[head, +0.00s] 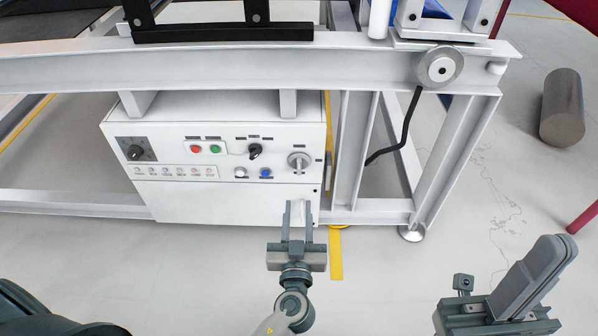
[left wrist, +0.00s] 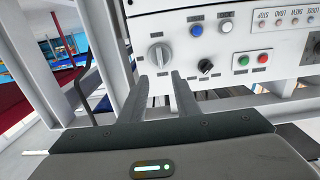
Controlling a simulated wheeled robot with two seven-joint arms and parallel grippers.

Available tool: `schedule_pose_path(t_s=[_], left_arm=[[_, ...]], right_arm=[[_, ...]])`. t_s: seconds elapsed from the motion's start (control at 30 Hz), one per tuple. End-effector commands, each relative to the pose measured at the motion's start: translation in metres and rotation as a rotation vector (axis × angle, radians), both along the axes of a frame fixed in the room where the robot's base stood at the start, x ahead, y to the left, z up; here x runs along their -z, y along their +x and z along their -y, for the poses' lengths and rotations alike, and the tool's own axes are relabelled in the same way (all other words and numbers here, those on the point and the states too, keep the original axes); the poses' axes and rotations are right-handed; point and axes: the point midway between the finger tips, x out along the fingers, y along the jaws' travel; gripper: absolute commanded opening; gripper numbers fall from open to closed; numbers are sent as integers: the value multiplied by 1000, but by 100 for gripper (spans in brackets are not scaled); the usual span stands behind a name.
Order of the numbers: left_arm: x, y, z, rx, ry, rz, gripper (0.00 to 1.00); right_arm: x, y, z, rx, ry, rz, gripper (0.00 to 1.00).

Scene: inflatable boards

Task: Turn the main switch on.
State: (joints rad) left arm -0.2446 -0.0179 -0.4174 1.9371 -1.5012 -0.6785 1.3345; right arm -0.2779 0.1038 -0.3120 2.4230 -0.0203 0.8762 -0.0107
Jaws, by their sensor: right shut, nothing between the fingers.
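A white control box (head: 230,200) hangs under a grey steel frame. A large grey rotary switch (head: 299,161), probably the main switch, is at the right of its panel. Its label is too small to read. In the left wrist view the grey switch (left wrist: 158,55) shows upside down, its handle roughly upright. My left gripper (head: 298,205) is open and empty, in front of the box just below the switch. In the left wrist view its fingertips (left wrist: 159,77) are apart, close to the switch without visibly gripping it. My right gripper (head: 558,250) is shut and empty at lower right.
Beside the grey switch are a black knob (head: 255,150), a blue button (head: 265,173), and red (head: 196,149) and green (head: 215,149) buttons. Another black knob (head: 135,152) is at far left. A black crank handle (head: 408,135) hangs at right.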

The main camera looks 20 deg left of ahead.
Motion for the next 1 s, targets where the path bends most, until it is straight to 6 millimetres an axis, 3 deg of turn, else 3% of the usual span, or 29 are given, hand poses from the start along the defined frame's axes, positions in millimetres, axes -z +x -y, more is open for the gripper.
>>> schedule_pose_path(t_s=[0.6, 0.8, 1.0], left_arm=[[-1, 104, -31, -1, 2, 1, 29], [0, 121, -35, 0, 0, 0, 29], [0, 125, -36, 0, 0, -1, 29]], right_arm=[[6, 6, -5, -5, -14, -64, 0], [5, 5, -4, -6, -12, -54, 0], [5, 4, -4, -6, -11, -48, 0]])
